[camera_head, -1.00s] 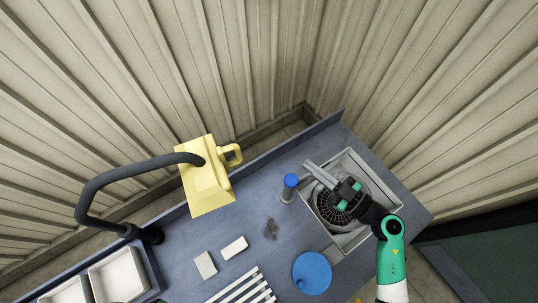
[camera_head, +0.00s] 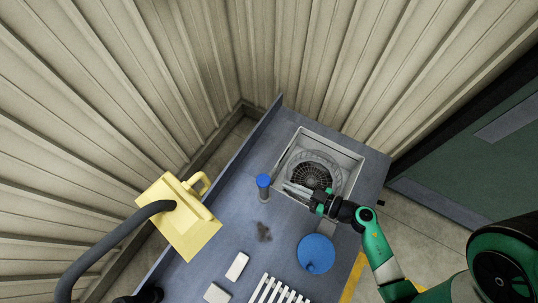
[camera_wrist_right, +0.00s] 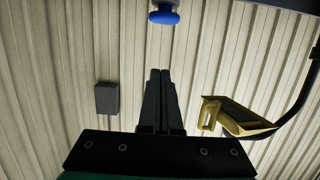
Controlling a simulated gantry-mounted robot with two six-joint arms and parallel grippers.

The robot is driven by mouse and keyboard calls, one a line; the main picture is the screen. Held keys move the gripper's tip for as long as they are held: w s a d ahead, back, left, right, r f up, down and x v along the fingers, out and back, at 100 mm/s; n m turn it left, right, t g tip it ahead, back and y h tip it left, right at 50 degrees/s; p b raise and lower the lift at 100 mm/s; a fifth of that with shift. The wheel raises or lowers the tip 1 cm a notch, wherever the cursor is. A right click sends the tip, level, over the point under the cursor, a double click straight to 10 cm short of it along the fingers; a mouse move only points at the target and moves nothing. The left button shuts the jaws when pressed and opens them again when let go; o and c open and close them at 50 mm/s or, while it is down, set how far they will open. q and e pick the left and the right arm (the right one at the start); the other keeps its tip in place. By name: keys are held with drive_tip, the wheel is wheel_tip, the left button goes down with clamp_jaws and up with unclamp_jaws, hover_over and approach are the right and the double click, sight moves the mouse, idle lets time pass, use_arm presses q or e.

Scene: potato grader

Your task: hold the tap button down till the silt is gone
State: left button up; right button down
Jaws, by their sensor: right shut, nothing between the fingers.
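The tap button is a blue round cap (camera_head: 263,180) on a short grey post beside the left wall of the sink (camera_head: 346,158). In the right wrist view the blue button (camera_wrist_right: 164,16) shows at the top edge, beyond my fingertips. My right gripper (camera_head: 286,188) is shut and empty, over the sink's near left edge. Its fingers point left towards the tap, with a small gap between them and the button. A round dark wire basket (camera_head: 310,172) sits in the sink, partly behind my gripper. I cannot make out silt in it.
A blue disc (camera_head: 317,250) lies near the sink. A dark smudge (camera_head: 264,232) marks the bench (camera_head: 225,250). White blocks (camera_head: 237,267) and a slatted white rack (camera_head: 277,290) are in front. A yellow lamp-like box (camera_head: 180,222) hangs at left on a dark curved arm.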

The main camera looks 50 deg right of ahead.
hover_over(269, 183)
drive_tip(key=shift+w+f, duration=0.25)
drive_tip(key=shift+f, duration=0.75)
drive_tip(key=f, duration=0.2)
drive_tip(key=shift+s+f, duration=0.2)
drive_tip(key=shift+f, duration=0.15)
drive_tip(key=shift+d+f, duration=0.1)
drive_tip(key=shift+f, duration=0.55)
